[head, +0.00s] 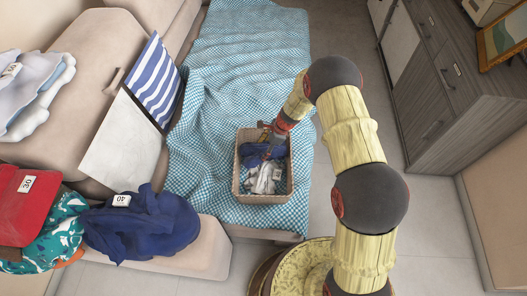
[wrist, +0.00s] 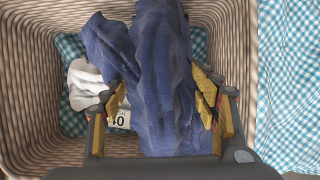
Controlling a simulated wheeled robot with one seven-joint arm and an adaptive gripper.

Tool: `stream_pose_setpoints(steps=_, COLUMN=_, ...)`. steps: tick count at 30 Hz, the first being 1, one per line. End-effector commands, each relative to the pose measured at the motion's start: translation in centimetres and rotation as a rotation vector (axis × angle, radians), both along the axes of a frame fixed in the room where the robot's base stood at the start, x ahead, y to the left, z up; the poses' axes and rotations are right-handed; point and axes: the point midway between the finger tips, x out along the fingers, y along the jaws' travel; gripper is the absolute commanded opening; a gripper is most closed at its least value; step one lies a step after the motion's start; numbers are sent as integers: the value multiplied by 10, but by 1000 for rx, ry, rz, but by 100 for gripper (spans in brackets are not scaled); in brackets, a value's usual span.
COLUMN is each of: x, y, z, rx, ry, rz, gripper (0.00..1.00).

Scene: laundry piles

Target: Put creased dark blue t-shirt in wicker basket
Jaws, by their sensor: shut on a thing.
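The wicker basket (head: 236,180) stands on the blue-checked cloth in the head view; its ribbed wall (wrist: 30,90) surrounds my gripper in the wrist view. My gripper (head: 268,140) is over the basket, pointing down into it. In the wrist view my gripper (wrist: 163,100) is shut on a creased dark blue t-shirt (wrist: 160,60), bunched between the fingers. The same dark blue cloth (head: 254,157) shows inside the basket's rim in the head view. Whether it rests on the basket's floor cannot be told.
A white-grey garment (head: 262,182) with a number tag lies in the basket beside the blue cloth. Another dark blue garment (head: 150,230), tagged 40, lies on the beige sofa beside a teal patterned cloth (head: 60,230) and red item (head: 25,200). A grey cabinet (head: 440,90) stands right.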

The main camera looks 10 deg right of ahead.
Motion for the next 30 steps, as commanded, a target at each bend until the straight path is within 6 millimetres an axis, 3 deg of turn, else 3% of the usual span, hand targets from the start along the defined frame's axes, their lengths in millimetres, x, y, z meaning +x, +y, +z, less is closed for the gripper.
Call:
stream_pose_setpoints(steps=24, x=1, y=0, z=-14, rx=0, ry=-4, rz=1, gripper=26)
stream_pose_setpoints(steps=25, x=1, y=0, z=-14, rx=0, ry=-4, rz=1, gripper=60)
stream_pose_setpoints(steps=30, x=1, y=0, z=-14, rx=0, ry=-3, rz=1, gripper=70)
